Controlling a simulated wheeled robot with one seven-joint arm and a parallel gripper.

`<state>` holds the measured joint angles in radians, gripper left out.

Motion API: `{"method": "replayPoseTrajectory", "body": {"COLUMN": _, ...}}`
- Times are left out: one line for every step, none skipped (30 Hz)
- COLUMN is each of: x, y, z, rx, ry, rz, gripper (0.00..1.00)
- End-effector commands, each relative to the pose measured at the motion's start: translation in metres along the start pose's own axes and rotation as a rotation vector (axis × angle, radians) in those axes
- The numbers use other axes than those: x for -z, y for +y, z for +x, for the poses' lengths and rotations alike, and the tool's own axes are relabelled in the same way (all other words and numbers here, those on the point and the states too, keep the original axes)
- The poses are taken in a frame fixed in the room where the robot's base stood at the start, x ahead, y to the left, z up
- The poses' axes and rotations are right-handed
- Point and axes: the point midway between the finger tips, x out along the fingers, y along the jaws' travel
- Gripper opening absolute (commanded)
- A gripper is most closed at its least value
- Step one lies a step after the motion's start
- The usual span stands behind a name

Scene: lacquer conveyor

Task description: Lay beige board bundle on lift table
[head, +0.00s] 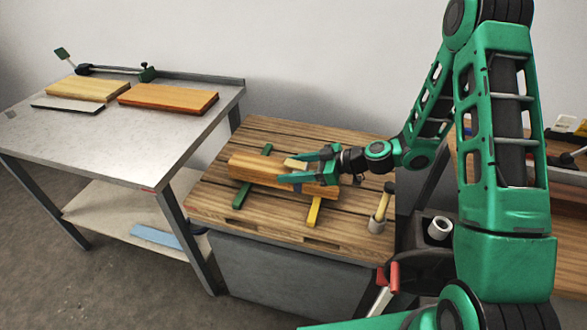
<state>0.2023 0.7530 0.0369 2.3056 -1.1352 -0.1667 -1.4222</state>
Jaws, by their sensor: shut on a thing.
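The beige board bundle (257,172) is a long, tan-orange stack of boards over the slatted wooden top of the lift table (225,199). It lies across a green bar (267,151) and a yellow bar (314,211); whether it rests on them or hangs just above, I cannot tell. A small pale block (296,163) shows on its upper side. My gripper (295,168) reaches in from the right, its two green fingers shut at the pale block on the bundle. The fingers hide part of the bundle's right half.
A steel bench (150,150) at left carries a pale board stack (88,90) and an orange-brown one (168,98). The table's front left is bare.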

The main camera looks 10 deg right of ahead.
Motion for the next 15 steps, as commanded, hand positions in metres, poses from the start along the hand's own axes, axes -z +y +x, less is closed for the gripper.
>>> {"method": "replayPoseTrajectory", "body": {"x": 0.0023, "y": 0.0001, "z": 0.0000, "rx": 0.000, "ry": 0.004, "rz": -0.002, "gripper": 0.00}}
{"method": "replayPoseTrajectory", "body": {"x": 0.0023, "y": 0.0001, "z": -0.0001, "rx": 0.000, "ry": 0.004, "rz": -0.002, "gripper": 0.00}}
{"method": "replayPoseTrajectory", "body": {"x": 0.0024, "y": 0.0001, "z": -0.0001, "rx": 0.000, "ry": 0.004, "rz": -0.001, "gripper": 0.00}}
{"method": "replayPoseTrajectory", "body": {"x": 0.0023, "y": 0.0001, "z": -0.0001, "rx": 0.000, "ry": 0.004, "rz": -0.001, "gripper": 0.00}}
{"method": "replayPoseTrajectory", "body": {"x": 0.0021, "y": 0.0001, "z": -0.0001, "rx": 0.000, "ry": 0.004, "rz": -0.001, "gripper": 0.00}}
{"method": "replayPoseTrajectory", "body": {"x": 0.0016, "y": 0.0001, "z": 0.0001, "rx": 0.000, "ry": 0.004, "rz": -0.001, "gripper": 0.00}}
{"method": "replayPoseTrajectory", "body": {"x": 0.0010, "y": 0.0001, "z": 0.0004, "rx": 0.000, "ry": 0.004, "rz": -0.001, "gripper": 0.00}}
{"method": "replayPoseTrajectory", "body": {"x": 0.0003, "y": 0.0001, "z": 0.0006, "rx": 0.000, "ry": 0.004, "rz": -0.001, "gripper": 0.00}}
{"method": "replayPoseTrajectory", "body": {"x": -0.0005, "y": 0.0002, "z": 0.0009, "rx": 0.000, "ry": 0.004, "rz": -0.001, "gripper": 0.00}}
{"method": "replayPoseTrajectory", "body": {"x": -0.0010, "y": 0.0002, "z": 0.0012, "rx": 0.000, "ry": 0.004, "rz": -0.001, "gripper": 0.00}}
{"method": "replayPoseTrajectory", "body": {"x": -0.0031, "y": 0.0002, "z": 0.0011, "rx": 0.000, "ry": 0.000, "rz": 0.000, "gripper": 0.57}}
{"method": "replayPoseTrajectory", "body": {"x": -0.0028, "y": 0.0002, "z": 0.0010, "rx": 0.000, "ry": 0.000, "rz": 0.000, "gripper": 0.66}}
{"method": "replayPoseTrajectory", "body": {"x": -0.0027, "y": 0.0003, "z": 0.0010, "rx": -0.001, "ry": 0.000, "rz": 0.000, "gripper": 0.73}}
{"method": "replayPoseTrajectory", "body": {"x": -0.0028, "y": 0.0003, "z": 0.0010, "rx": 0.000, "ry": 0.000, "rz": 0.000, "gripper": 0.73}}
{"method": "replayPoseTrajectory", "body": {"x": -0.0028, "y": 0.0003, "z": 0.0010, "rx": -0.001, "ry": 0.000, "rz": 0.000, "gripper": 0.73}}
